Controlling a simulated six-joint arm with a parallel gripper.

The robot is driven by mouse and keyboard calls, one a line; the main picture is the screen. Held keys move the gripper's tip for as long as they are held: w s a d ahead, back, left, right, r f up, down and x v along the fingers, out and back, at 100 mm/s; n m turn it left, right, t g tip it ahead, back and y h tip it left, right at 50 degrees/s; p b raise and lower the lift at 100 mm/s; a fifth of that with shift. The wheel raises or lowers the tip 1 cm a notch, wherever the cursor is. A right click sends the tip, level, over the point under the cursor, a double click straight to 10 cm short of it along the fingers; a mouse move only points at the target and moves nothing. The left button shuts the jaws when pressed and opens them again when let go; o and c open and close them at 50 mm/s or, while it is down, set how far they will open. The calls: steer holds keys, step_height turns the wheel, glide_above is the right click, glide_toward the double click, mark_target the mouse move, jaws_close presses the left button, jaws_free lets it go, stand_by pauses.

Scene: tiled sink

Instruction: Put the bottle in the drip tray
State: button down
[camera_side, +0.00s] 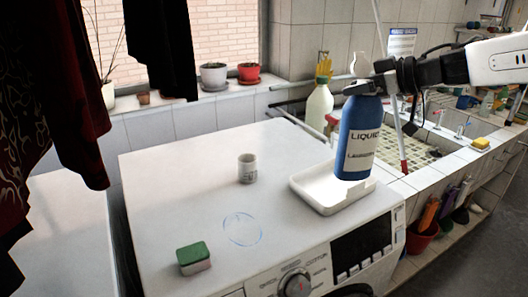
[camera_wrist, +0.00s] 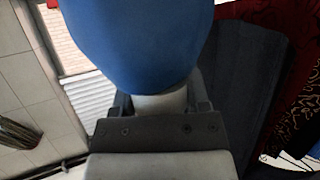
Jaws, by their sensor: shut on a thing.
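I cannot tell if the base touches the tray floor. In the wrist view the blue bottle (camera_wrist: 140,40) fills the upper middle, between the fingers of my gripper (camera_wrist: 158,105).
The tray sits on the white washing machine top (camera_side: 210,165). A pale bottle (camera_side: 319,105) stands behind. The tiled sink (camera_side: 415,150) is at right.

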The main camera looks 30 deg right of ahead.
steer(key=w+f, duration=0.7)
steer(key=w, duration=0.3)
steer(key=shift+a+f, duration=0.15)
steer(key=shift+f, duration=0.1)
steer(key=shift+w+f, duration=0.15)
steer(key=shift+f, duration=0.8)
steer(key=shift+w+f, duration=0.1)
steer(key=shift+f, duration=0.95)
steer(key=shift+c, duration=0.4)
jaws_free()
steer(key=shift+f, duration=0.1)
